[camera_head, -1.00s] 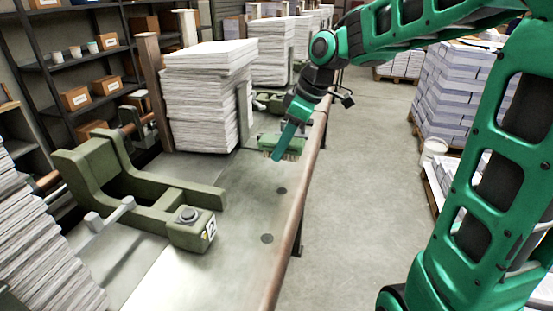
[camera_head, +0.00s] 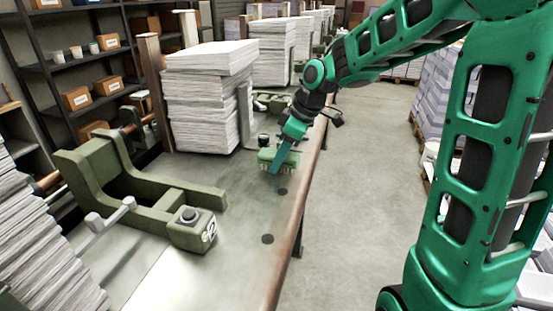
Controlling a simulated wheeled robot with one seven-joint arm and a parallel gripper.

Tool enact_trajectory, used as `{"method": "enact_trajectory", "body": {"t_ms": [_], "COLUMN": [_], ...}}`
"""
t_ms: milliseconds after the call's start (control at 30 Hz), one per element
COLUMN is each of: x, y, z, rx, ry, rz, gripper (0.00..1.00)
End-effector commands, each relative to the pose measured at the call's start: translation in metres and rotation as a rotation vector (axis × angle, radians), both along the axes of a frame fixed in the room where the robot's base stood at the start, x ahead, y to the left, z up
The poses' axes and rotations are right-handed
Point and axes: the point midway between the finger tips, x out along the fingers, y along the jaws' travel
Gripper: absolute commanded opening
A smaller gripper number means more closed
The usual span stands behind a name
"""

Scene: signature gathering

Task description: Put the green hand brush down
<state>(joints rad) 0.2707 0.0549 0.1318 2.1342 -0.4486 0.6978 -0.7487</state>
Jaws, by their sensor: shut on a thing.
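The green hand brush (camera_head: 289,160) is at my gripper (camera_head: 280,165), over the long workbench (camera_head: 236,214) near its right edge. My gripper is shut on the brush and points down. The brush's tan bristles face the bench top. I cannot tell whether the bristles touch the bench. Part of the brush is hidden behind the gripper.
A tall paper stack (camera_head: 205,105) stands on the bench left of the brush. A green clamp-like machine (camera_head: 140,195) is nearer, at left. A small dark object (camera_head: 263,140) stands just behind the brush. The near right bench top is clear.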

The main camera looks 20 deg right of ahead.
Motion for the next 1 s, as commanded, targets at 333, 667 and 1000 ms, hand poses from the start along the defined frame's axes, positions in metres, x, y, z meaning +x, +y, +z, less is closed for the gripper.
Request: {"method": "enact_trajectory", "body": {"t_ms": [333, 667, 1000], "x": [-0.002, -0.004, -0.007], "y": [0.001, 0.003, -0.007], "z": [-0.006, -0.007, 0.024], "rx": [0.001, 0.002, 0.0], "ry": [0.007, 0.013, 0.004], "rz": [0.003, 0.008, 0.003], "gripper": [0.54, 0.54, 0.54]}}
